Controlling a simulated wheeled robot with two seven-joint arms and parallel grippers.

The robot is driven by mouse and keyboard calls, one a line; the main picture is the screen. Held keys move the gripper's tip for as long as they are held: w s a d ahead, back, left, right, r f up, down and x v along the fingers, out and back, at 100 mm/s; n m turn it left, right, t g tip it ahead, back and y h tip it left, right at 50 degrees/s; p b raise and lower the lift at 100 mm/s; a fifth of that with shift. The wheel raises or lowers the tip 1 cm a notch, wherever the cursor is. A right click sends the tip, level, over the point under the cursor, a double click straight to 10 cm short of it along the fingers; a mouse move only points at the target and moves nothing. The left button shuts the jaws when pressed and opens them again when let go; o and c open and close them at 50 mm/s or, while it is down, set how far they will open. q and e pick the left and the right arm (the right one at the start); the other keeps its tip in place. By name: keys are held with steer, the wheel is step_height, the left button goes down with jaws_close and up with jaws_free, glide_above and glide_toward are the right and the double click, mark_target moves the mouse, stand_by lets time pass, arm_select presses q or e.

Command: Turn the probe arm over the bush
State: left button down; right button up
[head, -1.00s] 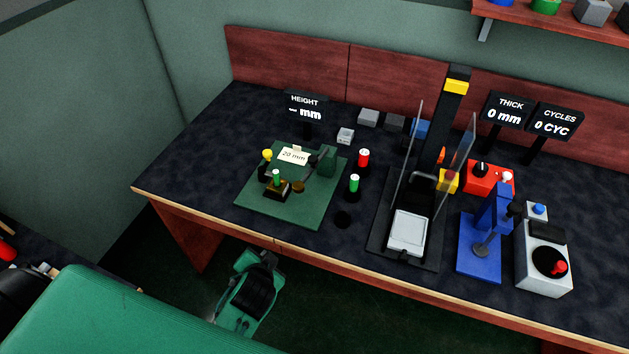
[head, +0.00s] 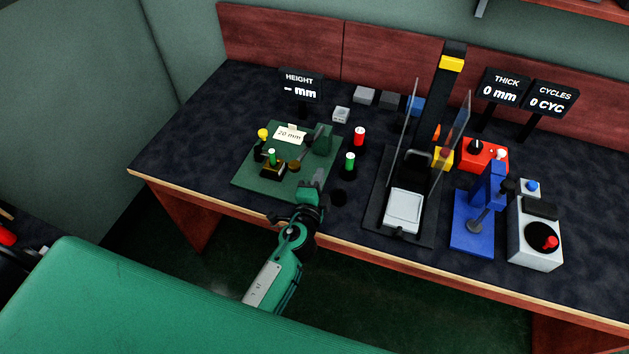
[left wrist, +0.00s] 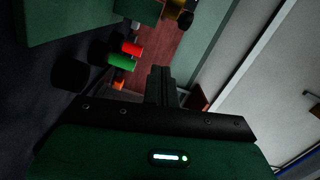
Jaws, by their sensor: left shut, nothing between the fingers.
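A green gauge plate (head: 245,184) lies on the bench. A green block (head: 323,140) stands at its back right. A dark probe arm (head: 308,149) slants down-left from the block to a brass disc (head: 293,165). A small green-topped piece, seemingly the bush (head: 271,157), stands in a dark brass-coloured holder (head: 273,172), left of the arm's end. My left gripper (head: 318,175) is shut and empty at the plate's front right corner, apart from the probe arm as far as I can tell. Its closed fingers (left wrist: 160,85) show in the left wrist view. My right gripper is not in view.
Green-topped (head: 350,162) and red-topped (head: 359,136) cylinders stand right of the plate, near a dark round spot (head: 339,197). A yellow-knobbed post (head: 263,134) and a "20 mm" card (head: 290,134) are on the plate. A press with clear shields (head: 406,209) stands further right.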

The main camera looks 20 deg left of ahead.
mark_target(309, 143)
arm_select(q)
steer(key=w+a+f+p, duration=0.1)
steer(key=w+a, duration=0.3)
steer(key=w, duration=0.2)
steer(key=shift+w+a, duration=0.2)
steer(key=shift+w, duration=0.05)
steer(key=shift+a, duration=0.1)
